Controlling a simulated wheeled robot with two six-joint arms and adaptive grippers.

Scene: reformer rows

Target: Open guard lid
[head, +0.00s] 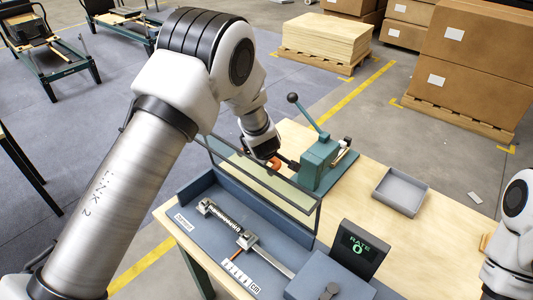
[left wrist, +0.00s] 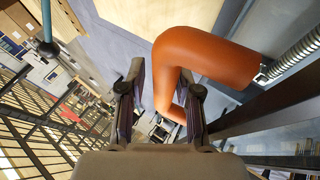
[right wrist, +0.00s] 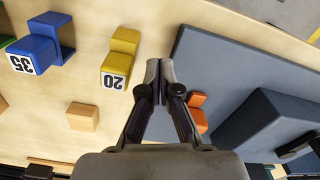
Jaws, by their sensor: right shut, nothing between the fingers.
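The guard lid (head: 262,172), a clear panel in a dark frame, stands raised and tilted along the back of the blue-grey test fixture (head: 190,225). Its orange handle (head: 274,163) shows beside my left gripper (head: 268,158), partly hidden by it. In the left wrist view, the curved orange handle (left wrist: 205,52) is close up. A dark frame bar (left wrist: 270,108) is at the right. My right gripper (right wrist: 164,85) is shut and empty above the table.
A spring (head: 222,217) lies in the fixture, with a rate display (head: 358,250) beside it. A green lever press (head: 318,160) stands behind the lid, close to my left gripper. A grey tray (head: 400,192) and numbered blocks (right wrist: 120,60) are on the table (head: 380,165).

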